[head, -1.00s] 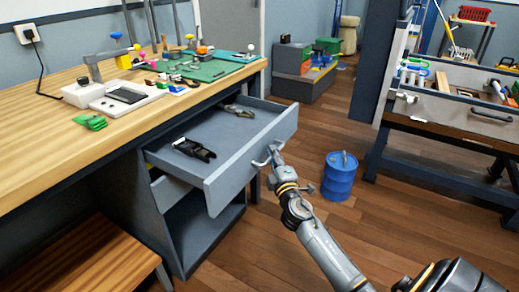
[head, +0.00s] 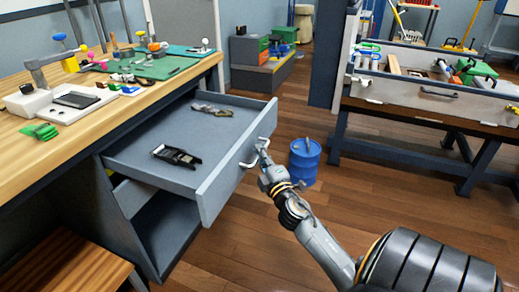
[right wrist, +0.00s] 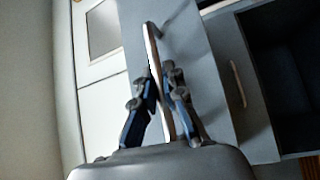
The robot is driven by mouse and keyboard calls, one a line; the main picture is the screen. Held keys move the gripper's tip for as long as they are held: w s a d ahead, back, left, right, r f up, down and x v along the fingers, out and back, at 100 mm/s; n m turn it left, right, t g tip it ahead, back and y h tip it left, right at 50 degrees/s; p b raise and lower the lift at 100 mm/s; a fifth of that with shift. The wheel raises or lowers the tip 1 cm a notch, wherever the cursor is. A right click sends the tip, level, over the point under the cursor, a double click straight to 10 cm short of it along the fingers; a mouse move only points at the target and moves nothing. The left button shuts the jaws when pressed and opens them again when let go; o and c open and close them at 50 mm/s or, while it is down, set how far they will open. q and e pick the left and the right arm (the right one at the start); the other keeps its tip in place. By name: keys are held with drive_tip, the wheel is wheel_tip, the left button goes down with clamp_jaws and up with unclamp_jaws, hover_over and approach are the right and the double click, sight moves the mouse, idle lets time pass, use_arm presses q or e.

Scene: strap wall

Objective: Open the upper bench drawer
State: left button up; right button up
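The upper bench drawer (head: 206,187) is pulled well out from under the wooden workbench (head: 60,150). A dark clamp-like tool (head: 176,156) and a pair of pliers (head: 212,110) lie inside it. My right gripper (head: 262,150) is at the drawer's bar handle (head: 250,163). In the right wrist view, the fingers of the right gripper (right wrist: 160,88) lie on both sides of the handle (right wrist: 153,50), close against it. My left gripper is not in view.
A lower compartment (head: 165,235) stands open below the drawer. A blue drum (head: 304,162) stands on the floor just beyond my right gripper. A second workbench (head: 430,110) is at the right.

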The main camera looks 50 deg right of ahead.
drive_tip(key=o, duration=0.4)
drive_tip(key=v, duration=1.2)
drive_tip(key=shift+f, duration=0.1)
